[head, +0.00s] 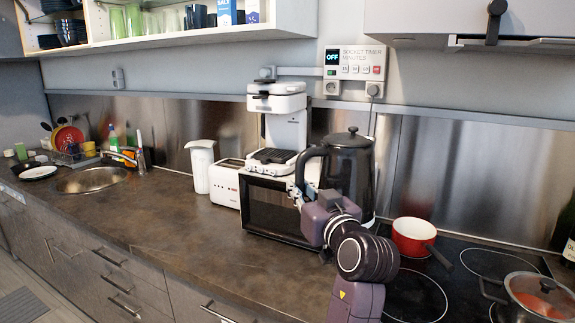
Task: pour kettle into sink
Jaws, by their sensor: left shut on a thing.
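The dark kettle (352,172) with a black lid and handle is upright at the centre right, beside the toaster oven. My left gripper (300,187) is at the kettle's handle on its left side and is shut on it. My gripper and wrist hide the kettle's lower left part, so I cannot tell whether its base touches the surface. The round metal sink (92,180) is set in the counter at the far left, well away from the kettle. My right gripper is not in view.
A toaster oven (270,210), coffee machine (280,125), white toaster (226,183) and white jug (201,167) line the back. A red pot (413,236) and a lidded pan (538,296) are on the stove at right. The front counter (170,235) is clear towards the sink.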

